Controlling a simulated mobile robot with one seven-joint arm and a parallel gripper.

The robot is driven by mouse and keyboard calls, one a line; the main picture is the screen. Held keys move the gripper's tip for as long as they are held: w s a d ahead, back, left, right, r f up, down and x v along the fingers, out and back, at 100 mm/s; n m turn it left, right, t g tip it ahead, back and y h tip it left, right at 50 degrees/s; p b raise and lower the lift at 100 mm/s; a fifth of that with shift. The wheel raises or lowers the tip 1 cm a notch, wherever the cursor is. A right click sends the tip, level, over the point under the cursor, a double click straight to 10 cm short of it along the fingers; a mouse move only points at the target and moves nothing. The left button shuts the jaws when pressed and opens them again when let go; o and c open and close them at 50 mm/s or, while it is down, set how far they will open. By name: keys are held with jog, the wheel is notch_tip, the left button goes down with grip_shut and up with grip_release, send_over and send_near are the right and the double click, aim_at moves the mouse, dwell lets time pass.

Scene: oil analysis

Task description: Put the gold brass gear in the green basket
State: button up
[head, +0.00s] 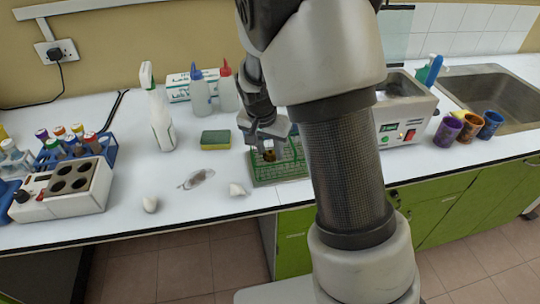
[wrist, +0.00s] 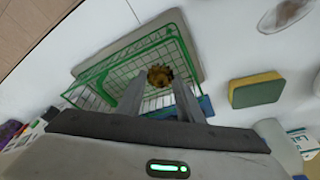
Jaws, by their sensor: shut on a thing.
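The gold brass gear (wrist: 159,76) is between the fingertips of my gripper (wrist: 162,88) in the wrist view. My gripper is shut on it. In the head view the gear (head: 269,155) shows as a small brownish spot below my gripper (head: 267,148). The green basket (head: 280,170) is a wire basket on the white counter, partly hidden by my arm. In the wrist view the basket (wrist: 110,68) lies behind the gear, and the gear appears over its opening. I cannot tell how far the gear is above the basket floor.
A yellow-green sponge (head: 216,140) lies left of the basket. A spray bottle (head: 160,115) and two squeeze bottles stand behind. White lumps (head: 238,190) lie near the front edge. A machine (head: 405,118), coloured cups (head: 469,126) and a sink (head: 490,92) are at right.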

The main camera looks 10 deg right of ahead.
jog(key=shift+f, duration=1)
jog(key=shift+f, duration=0.1)
jog(key=shift+f+b, duration=0.2)
jog(key=shift+b, duration=0.1)
jog(key=o, duration=0.9)
jog(key=shift+r, duration=0.1)
jog(key=shift+c, duration=0.2)
